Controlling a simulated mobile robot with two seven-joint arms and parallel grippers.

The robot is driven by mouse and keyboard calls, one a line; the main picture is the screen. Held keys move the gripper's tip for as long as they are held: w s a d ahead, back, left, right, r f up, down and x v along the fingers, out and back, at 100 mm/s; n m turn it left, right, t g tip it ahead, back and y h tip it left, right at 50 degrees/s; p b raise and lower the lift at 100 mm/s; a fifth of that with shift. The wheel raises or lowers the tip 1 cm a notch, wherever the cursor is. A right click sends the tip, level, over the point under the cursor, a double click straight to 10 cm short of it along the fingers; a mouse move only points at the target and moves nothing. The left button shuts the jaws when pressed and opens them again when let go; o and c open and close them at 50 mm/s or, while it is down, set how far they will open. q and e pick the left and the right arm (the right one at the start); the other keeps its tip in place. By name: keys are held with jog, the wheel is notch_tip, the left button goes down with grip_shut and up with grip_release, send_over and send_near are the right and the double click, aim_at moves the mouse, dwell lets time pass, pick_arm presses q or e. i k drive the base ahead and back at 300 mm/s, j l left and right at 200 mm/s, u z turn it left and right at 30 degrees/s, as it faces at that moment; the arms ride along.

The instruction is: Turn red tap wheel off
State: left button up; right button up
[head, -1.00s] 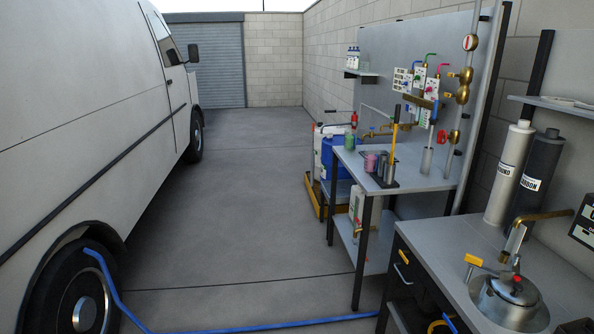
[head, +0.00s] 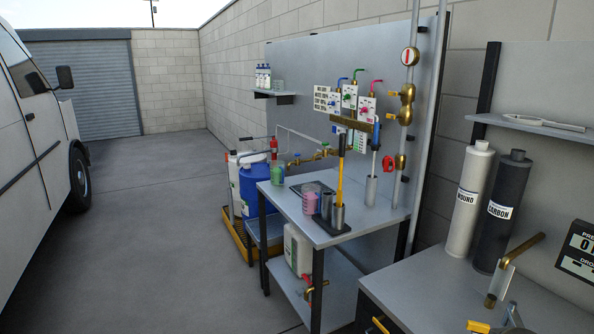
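A red tap wheel (head: 388,163) sits on the brass fitting (head: 400,162) at the lower end of the vertical pipe, at the right of the grey back panel (head: 300,70). The wheel is seen nearly edge-on, so its turn position cannot be told. A smaller red handle (head: 306,279) shows on the brass tap of the white canister (head: 298,248) on the lower shelf. Neither of my grippers is in view.
A steel workbench (head: 385,212) with a yellow-handled tool (head: 340,170), dark cylinders and a pink beaker (head: 310,195) stands below the panel. A right-hand counter (head: 425,285) holds two filter cylinders (head: 468,200). Open concrete floor (head: 150,240) lies left; a van (head: 35,150) stands beyond.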

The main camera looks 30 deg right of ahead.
aim_at(385, 161)
jog(key=i+j, duration=0.1)
jog(key=i, duration=0.5)
jog(key=i+z, duration=0.1)
jog(key=i, duration=0.55)
jog(key=i+j+z, duration=0.15)
jog(key=i+z, duration=0.35)
jog(key=i+j+z, duration=0.2)
jog(key=z, duration=0.3)
jog(key=i+j+z, duration=0.15)
jog(key=z, duration=0.2)
jog(key=i+j+z, duration=0.2)
jog(key=z, duration=0.15)
jog(key=i+j+z, duration=0.1)
jog(key=z, duration=0.2)
jog(key=j, duration=0.1)
